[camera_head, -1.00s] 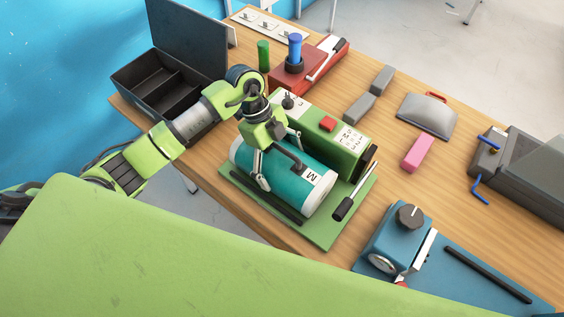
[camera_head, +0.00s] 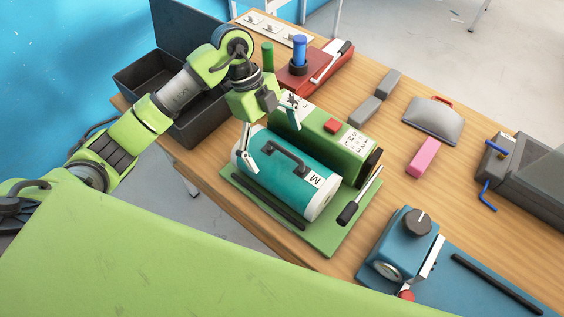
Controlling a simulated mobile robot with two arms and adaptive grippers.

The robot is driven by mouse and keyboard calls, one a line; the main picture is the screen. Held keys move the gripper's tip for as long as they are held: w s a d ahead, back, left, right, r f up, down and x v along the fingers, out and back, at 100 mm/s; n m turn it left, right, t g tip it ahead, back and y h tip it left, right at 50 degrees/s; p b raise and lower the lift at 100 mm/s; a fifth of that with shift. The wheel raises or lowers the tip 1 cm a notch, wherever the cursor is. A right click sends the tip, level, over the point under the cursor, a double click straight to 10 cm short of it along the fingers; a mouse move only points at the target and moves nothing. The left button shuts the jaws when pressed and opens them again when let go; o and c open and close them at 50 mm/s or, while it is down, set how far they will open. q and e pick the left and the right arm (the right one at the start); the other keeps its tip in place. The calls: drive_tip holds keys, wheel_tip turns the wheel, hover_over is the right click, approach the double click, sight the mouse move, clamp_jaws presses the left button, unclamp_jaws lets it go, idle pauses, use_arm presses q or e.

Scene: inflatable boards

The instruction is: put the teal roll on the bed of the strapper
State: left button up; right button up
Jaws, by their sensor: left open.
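The teal roll (camera_head: 281,165), with a dark handle on top and a white label marked M, lies on its side on the green bed (camera_head: 331,236) of the strapper. The strapper's green housing (camera_head: 312,135), with a red button, runs along the roll's far side. My left gripper (camera_head: 269,141) is open over the roll's left part, with its fingers spread and the handle free of them. Whether the near finger still touches the roll I cannot tell. My right gripper is not in view.
A black-handled lever (camera_head: 349,212) sticks up at the bed's right end. An open dark case (camera_head: 150,72) stands behind my left arm. A red device (camera_head: 312,70) and grey blocks (camera_head: 365,110) are behind the strapper. A blue device (camera_head: 400,245) is at the front right.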

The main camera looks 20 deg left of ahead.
use_arm(q)
drive_tip(key=shift+b+v, duration=0.35)
drive_tip(key=shift+v, duration=1.75)
